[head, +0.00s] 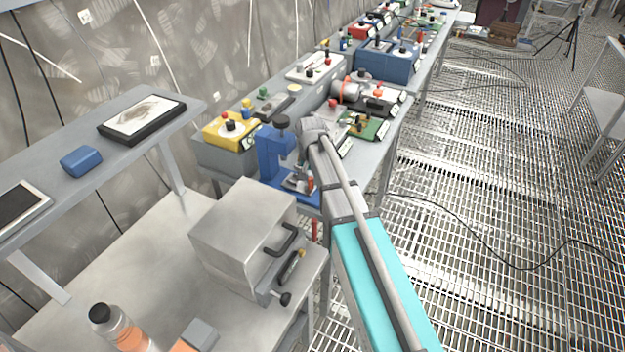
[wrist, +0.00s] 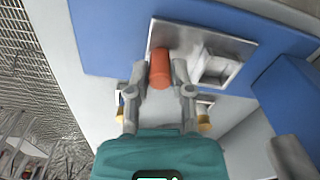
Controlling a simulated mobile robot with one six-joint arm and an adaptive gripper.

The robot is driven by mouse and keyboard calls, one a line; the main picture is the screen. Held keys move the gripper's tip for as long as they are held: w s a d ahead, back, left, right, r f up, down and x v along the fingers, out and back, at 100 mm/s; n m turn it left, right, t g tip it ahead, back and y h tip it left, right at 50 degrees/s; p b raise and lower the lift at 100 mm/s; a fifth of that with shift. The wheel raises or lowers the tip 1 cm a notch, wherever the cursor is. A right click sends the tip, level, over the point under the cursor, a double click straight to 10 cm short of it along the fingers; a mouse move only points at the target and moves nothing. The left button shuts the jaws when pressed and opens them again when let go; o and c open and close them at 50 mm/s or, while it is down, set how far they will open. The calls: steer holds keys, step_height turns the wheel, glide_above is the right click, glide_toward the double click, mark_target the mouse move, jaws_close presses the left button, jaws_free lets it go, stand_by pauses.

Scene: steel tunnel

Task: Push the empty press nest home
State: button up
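The blue press (head: 272,152) stands on the near end of the bench in the head view. Its nest (wrist: 240,47) is a light metal plate on the blue base in the wrist view, with a square recess that looks empty. An orange-red upright handle (wrist: 160,68) stands at the plate's left side. My gripper (wrist: 160,73) has one finger on each side of this handle, very close to it. I cannot tell whether both fingers touch it. In the head view my arm reaches the press's right side, and my gripper is not clear there.
A grey metal box with a black handle (head: 243,238) stands on the near table. A yellow box (head: 230,131) and other bench devices stand beyond the press. A shelf with a blue case (head: 81,160) is at left. The grating floor at right is mostly clear, with a black cable.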

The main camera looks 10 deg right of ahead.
steer(key=o, duration=0.3)
